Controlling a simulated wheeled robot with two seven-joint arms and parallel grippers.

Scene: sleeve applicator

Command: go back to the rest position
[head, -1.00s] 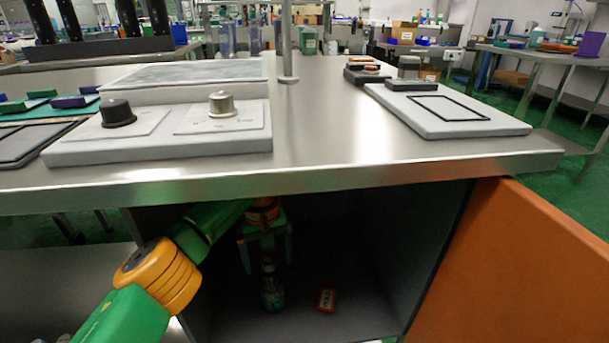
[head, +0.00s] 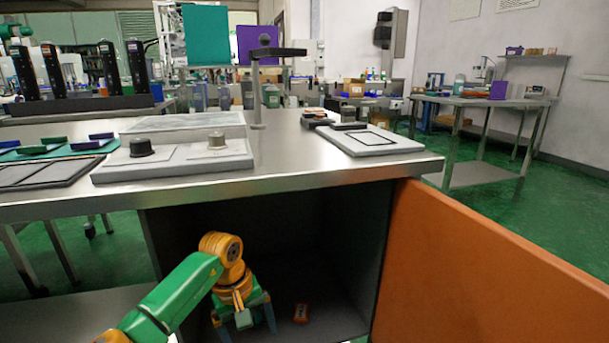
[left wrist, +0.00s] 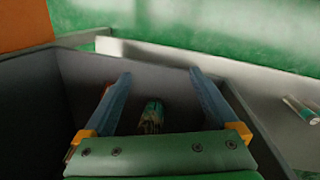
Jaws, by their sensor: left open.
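My left arm reaches into the open cabinet (head: 330,235) under the steel counter. My left gripper (head: 243,332) is open, pointing down inside the cabinet in the head view. In the left wrist view, its two blue fingers (left wrist: 161,76) are spread apart, with no object clamped between them. A small green-and-white bottle or can (left wrist: 151,115) stands on the cabinet floor and shows in the gap between the fingers. In the head view the gripper hides it. My right gripper is not in view.
The orange cabinet door (head: 470,275) stands open at the right. The counter (head: 285,170) above carries a knob panel (head: 180,165) and a framed pad (head: 365,140). Cabinet walls enclose the arm.

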